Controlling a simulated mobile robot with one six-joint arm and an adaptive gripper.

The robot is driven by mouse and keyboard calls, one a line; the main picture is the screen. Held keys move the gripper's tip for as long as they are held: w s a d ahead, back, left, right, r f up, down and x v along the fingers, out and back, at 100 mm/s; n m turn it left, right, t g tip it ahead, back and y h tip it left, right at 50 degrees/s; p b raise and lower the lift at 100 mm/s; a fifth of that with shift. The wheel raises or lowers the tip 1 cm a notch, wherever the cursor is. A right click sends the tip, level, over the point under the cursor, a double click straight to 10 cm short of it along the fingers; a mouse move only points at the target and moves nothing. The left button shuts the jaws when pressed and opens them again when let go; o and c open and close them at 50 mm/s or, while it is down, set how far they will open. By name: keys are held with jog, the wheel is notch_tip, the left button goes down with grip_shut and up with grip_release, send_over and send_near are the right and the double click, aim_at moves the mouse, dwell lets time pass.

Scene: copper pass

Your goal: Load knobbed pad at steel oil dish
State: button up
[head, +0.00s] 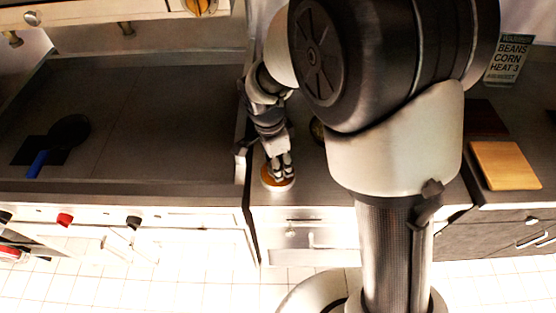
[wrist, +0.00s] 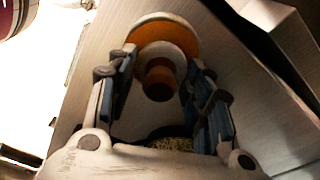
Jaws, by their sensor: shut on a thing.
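In the wrist view a knobbed pad, with a pale disc (wrist: 181,58) and a brown knob (wrist: 158,82), sits between the fingers of my gripper (wrist: 162,66). My gripper is shut on the knobbed pad. Beyond the pad is the steel oil dish, with an orange surface (wrist: 165,31) and a pale rim. In the head view my gripper (head: 281,172) points down over the dish (head: 277,187) near the counter's front edge. The fingers hide much of the dish and the pad there. I cannot tell whether the pad touches the orange surface.
A dark round bowl (head: 317,131) stands right of my gripper, partly hidden by my arm. A wooden board (head: 505,165) lies at the far right, before a sign (head: 510,58). A dark pan (head: 69,131) with a blue handle lies on the left surface.

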aim_at(280, 158)
jog(key=shift+s+f+b, duration=0.1)
jog(key=shift+f+b, duration=0.45)
jog(key=shift+f, duration=0.05)
dwell(1.6)
jog(key=shift+r+p, duration=2.55)
jog(key=shift+r, duration=1.05)
jog(key=shift+w+d+n, duration=0.35)
jog(key=shift+d+n, duration=0.15)
jog(key=w+d+r+n+y, duration=0.1)
jog(key=w+d+r+n, duration=0.1)
jog(key=d+n, duration=0.9)
jog(key=shift+w+d+n+t, duration=0.25)
jog(key=shift+w+n+t, duration=0.15)
jog(key=shift+w+n, duration=0.45)
